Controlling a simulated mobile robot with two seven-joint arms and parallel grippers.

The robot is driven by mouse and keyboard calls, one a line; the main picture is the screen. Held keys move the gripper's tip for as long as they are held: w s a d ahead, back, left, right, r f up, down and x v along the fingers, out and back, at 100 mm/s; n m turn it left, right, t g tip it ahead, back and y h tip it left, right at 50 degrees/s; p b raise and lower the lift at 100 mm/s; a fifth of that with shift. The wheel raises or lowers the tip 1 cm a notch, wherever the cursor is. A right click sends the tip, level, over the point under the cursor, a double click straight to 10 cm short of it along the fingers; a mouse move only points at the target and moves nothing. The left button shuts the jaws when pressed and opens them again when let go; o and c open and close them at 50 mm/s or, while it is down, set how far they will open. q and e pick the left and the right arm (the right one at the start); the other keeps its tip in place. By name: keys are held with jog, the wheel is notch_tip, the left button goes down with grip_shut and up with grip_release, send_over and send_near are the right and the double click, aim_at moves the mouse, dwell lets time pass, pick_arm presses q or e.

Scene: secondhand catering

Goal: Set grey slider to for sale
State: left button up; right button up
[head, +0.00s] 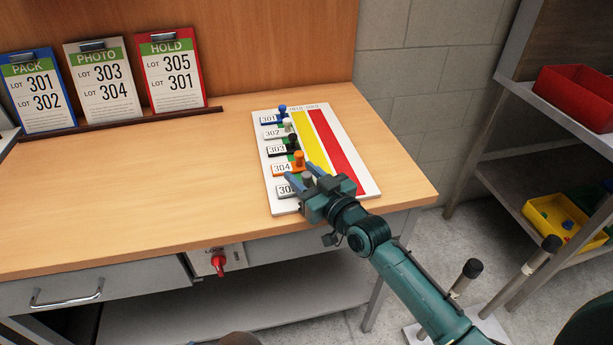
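The white slider board (262,160) lies on the wooden table, with several lot rows numbered from 301 down to 305. Green shows at the left beside the sliders, then a yellow band (309,142) and a red band (335,155). The grey slider's knob (308,179) is in the nearest row, partly hidden by my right gripper (303,174). The gripper's two blue-grey fingers stand apart on either side of this knob, with a gap visible. The slider's base and exact zone are hidden. My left gripper is out of view.
An orange slider (299,158) is just beyond the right gripper; black (292,141), white (288,126) and blue (282,111) sliders follow farther back. PACK (38,90), PHOTO (96,80) and HOLD (171,70) clipboards stand at the back left. The table's left half is clear.

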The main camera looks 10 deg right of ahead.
jog(key=b+v, duration=0.1)
jog(key=v, duration=1.2)
jog(key=shift+s, duration=0.1)
jog(key=s+a+f+m+g+h+p, duration=0.1)
jog(key=s+f+g+h, duration=0.3)
jog(key=s+f, duration=1)
notch_tip(320, 180, down, 2)
jog(key=shift+s+a+f+m+g+p, duration=0.1)
jog(key=shift+s+a+m+g+p, duration=0.25)
jog(key=shift+g, duration=0.55)
jog(key=shift+w+a, duration=0.15)
